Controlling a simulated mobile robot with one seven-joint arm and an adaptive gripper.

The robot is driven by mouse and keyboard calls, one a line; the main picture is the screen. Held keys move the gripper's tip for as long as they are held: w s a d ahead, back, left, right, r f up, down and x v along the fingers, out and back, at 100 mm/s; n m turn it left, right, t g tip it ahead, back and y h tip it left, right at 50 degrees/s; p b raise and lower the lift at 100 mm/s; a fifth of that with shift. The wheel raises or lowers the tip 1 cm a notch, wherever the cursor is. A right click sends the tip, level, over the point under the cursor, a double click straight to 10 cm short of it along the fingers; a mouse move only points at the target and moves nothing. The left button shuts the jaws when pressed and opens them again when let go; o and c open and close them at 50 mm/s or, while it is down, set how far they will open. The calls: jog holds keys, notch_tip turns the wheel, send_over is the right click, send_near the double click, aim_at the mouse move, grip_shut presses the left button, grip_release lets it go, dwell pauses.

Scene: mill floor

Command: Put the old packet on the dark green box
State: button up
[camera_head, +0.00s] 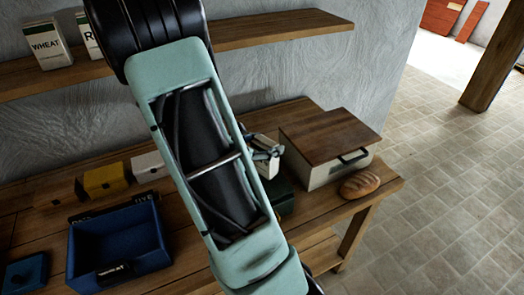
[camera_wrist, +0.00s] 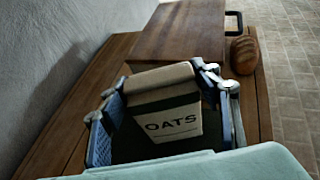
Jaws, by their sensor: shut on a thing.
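My gripper (camera_wrist: 165,108) is shut on a beige packet marked OATS (camera_wrist: 168,115), which sits upright between the two fingers in the wrist view. The dark green box (camera_head: 284,196) shows partly beside my arm, on the bench below the gripper. In the wrist view a dark surface (camera_wrist: 128,143) lies under the packet. Whether the packet touches it cannot be told.
A bread bin with a wooden lid (camera_head: 325,150) and a loaf (camera_head: 360,183) stand at the bench's right end. A wall shelf (camera_head: 270,30) holds a WHEAT packet (camera_head: 47,45).

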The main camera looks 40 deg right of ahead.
jog(key=shift+f+b, duration=0.35)
jog(key=shift+f, duration=0.5)
jog(key=shift+s+f, duration=0.1)
jog(key=o, duration=2.1)
jog(key=shift+a, duration=0.1)
jog(key=shift+c, duration=0.2)
jog(key=shift+a+r, duration=0.2)
jog(key=w+v, duration=0.1)
jog(key=v, duration=1)
jog(key=shift+s+a, duration=0.3)
jog(key=shift+s, duration=0.2)
jog(key=shift+b, duration=0.3)
